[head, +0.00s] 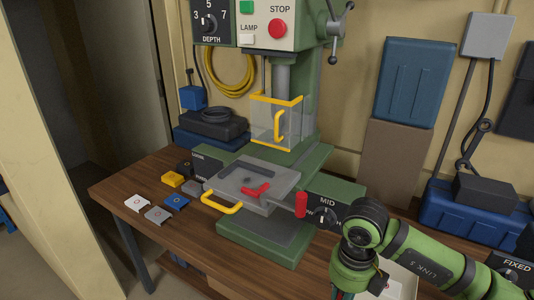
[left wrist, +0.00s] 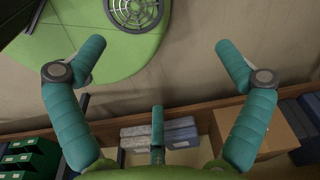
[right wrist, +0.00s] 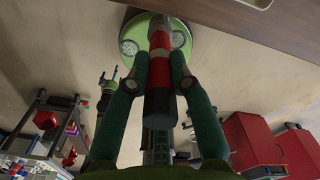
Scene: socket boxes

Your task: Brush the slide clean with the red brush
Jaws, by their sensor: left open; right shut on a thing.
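The slide looks like a grey plate (head: 236,176) with a yellow handle (head: 222,203), on the green machine's base in the head view. A red L-shaped piece (head: 256,189) lies on it, and some dark marks show on its top. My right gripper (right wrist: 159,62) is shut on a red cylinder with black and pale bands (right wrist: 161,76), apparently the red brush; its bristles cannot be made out. In the head view this gripper hangs at the bottom edge, right of the slide, mostly cut off. My left gripper (left wrist: 160,50) is open and empty in the left wrist view, outside the head view.
A clear guard with yellow edges (head: 276,122) stands above and behind the slide. A red knob (head: 301,204) and a MID dial (head: 323,216) are at its right. Several small tiles (head: 158,214) lie left. A pale tray (head: 402,282) is partly hidden by my right arm.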

